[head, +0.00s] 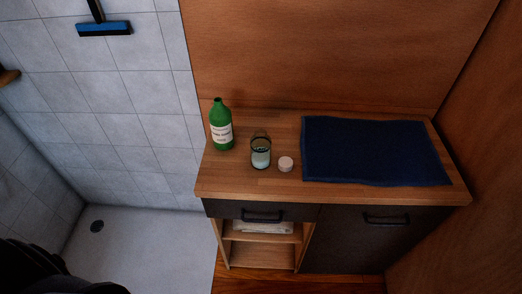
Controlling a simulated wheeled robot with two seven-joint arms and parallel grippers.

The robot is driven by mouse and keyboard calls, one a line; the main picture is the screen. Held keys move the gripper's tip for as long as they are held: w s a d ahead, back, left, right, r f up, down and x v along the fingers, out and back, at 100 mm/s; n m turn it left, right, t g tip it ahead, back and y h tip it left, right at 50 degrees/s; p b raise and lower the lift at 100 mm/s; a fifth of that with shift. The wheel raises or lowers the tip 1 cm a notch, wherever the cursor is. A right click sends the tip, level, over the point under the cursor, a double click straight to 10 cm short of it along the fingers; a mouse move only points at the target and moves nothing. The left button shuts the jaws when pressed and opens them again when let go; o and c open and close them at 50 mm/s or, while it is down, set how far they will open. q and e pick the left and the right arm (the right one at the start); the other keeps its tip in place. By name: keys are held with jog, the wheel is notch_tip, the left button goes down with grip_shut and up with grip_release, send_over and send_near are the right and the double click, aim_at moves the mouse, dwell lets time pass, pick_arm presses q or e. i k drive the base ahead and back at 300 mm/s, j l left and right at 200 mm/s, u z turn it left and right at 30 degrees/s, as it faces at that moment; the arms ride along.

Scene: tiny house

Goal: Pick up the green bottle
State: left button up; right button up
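The green bottle (221,126) stands upright at the left end of a wooden countertop (245,186). It has a white label and a dark neck opening. Nothing touches it. A dark, blurred part of my own body shows at the lower left corner, well away from the bottle. I cannot make out either gripper in the head view.
A dark blue cloth (374,150) covers the right of the counter. A wooden wall rises behind. The tiled shower (140,235) lies left. Drawer handles (262,217) stick out in front.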

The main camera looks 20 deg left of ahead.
aim_at(220, 115)
jog(key=i+l+u, duration=0.15)
jog(key=l+u, duration=0.25)
jog(key=i+l+u, duration=0.15)
jog(key=l+u, duration=0.65)
